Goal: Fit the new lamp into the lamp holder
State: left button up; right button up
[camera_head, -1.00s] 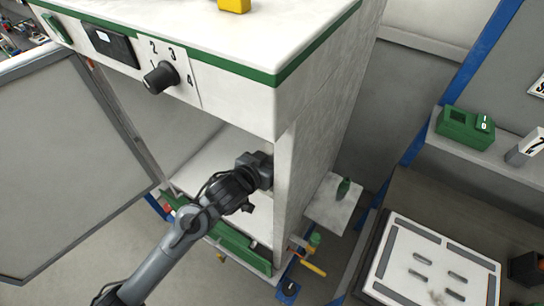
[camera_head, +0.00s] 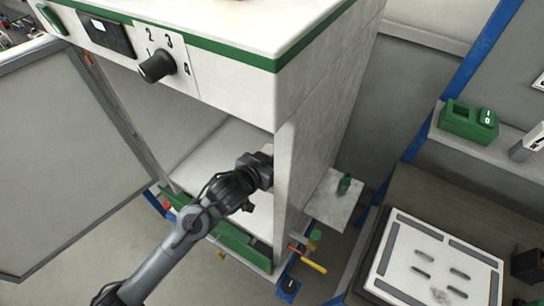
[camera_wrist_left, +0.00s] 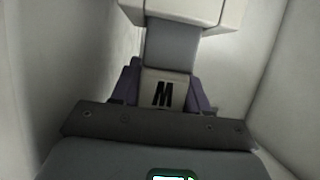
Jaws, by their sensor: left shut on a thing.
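My left gripper (camera_wrist_left: 162,84) is inside the cabinet, its two purple fingers shut on a beige block marked "M" (camera_wrist_left: 163,94), which looks like the lamp. A grey section (camera_wrist_left: 170,48) continues from this block up to a white block (camera_wrist_left: 182,12), which may be the lamp holder. I cannot tell whether the grey section is seated in it or only lined up with it. In the head view my left arm reaches into the cabinet opening, and the cabinet's side wall hides its fingers and the lamp. My right gripper is not in view.
The white cabinet (camera_head: 318,130) has a numbered knob (camera_head: 157,67) on its front and an open door (camera_head: 65,165) at the left. Its inner walls stand close on both sides of my gripper. A small shelf (camera_head: 326,205) and a slotted white plate (camera_head: 400,284) are at the right.

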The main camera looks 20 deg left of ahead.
pick_arm(q)
jog(key=shift+f+b, duration=0.3)
jog(key=shift+f, duration=0.25)
jog(key=o, duration=1.2)
jog(key=shift+c, duration=0.2)
jog(key=shift+s+r, duration=0.1)
jog(key=shift+s+a+r, duration=0.1)
jog(key=shift+s, duration=0.15)
jog(key=p+v, duration=0.1)
jog(key=v, duration=0.9)
